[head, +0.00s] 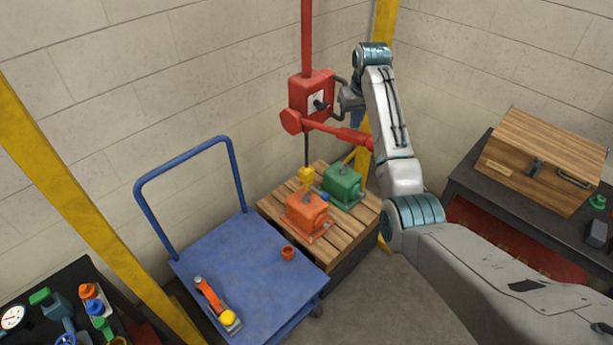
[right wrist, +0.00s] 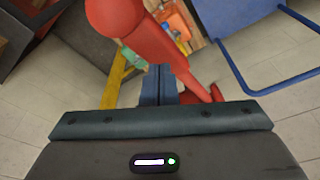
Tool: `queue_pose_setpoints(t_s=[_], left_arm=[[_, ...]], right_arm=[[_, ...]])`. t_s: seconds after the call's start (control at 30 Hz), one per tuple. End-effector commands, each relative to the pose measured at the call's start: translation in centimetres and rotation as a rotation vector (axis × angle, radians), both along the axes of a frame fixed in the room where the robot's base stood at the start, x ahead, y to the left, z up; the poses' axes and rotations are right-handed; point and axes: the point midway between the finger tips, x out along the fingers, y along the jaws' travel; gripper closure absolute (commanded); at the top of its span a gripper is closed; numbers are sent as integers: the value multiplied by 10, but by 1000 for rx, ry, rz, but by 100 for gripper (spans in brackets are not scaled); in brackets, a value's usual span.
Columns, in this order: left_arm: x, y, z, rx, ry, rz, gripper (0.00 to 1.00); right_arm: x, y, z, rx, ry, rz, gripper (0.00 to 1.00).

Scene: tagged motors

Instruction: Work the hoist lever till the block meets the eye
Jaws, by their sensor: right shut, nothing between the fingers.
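The red hoist (head: 312,95) hangs from a red post at the wall. Its red lever (head: 340,131) slopes slightly down to the right; it also crosses the right wrist view (right wrist: 165,50). A dark chain runs down to the yellow block (head: 306,175), just above the orange motor (head: 304,212). The motor's eye is too small to tell, and so is contact with the block. A green motor (head: 343,184) stands beside it on the pallet. My right gripper (head: 357,120) is shut and empty near the lever, its blue fingers (right wrist: 158,80) together; I cannot tell whether they touch it. My left gripper is out of view.
A blue cart (head: 235,265) with a tall handle stands left of the wooden pallet (head: 345,235). A wooden box (head: 540,160) sits on the dark right bench. Yellow posts (head: 75,200) flank the area. A dark table at lower left holds several small parts.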

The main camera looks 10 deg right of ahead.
Motion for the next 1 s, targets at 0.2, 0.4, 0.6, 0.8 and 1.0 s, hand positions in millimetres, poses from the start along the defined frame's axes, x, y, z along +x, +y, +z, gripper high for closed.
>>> queue_pose_setpoints(t_s=[0.2, 0.4, 0.6, 0.8, 1.0], left_arm=[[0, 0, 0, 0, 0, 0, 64], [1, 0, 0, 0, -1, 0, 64], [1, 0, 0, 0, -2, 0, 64], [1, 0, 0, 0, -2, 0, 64], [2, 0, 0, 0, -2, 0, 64]], right_arm=[[0, 0, -2, 0, 1, 0, 100], [0, 0, -12, 0, 2, 0, 100], [0, 0, -22, 0, 1, 0, 100], [0, 0, -23, 0, 1, 0, 100], [-1, 0, -25, 0, 1, 0, 100]])
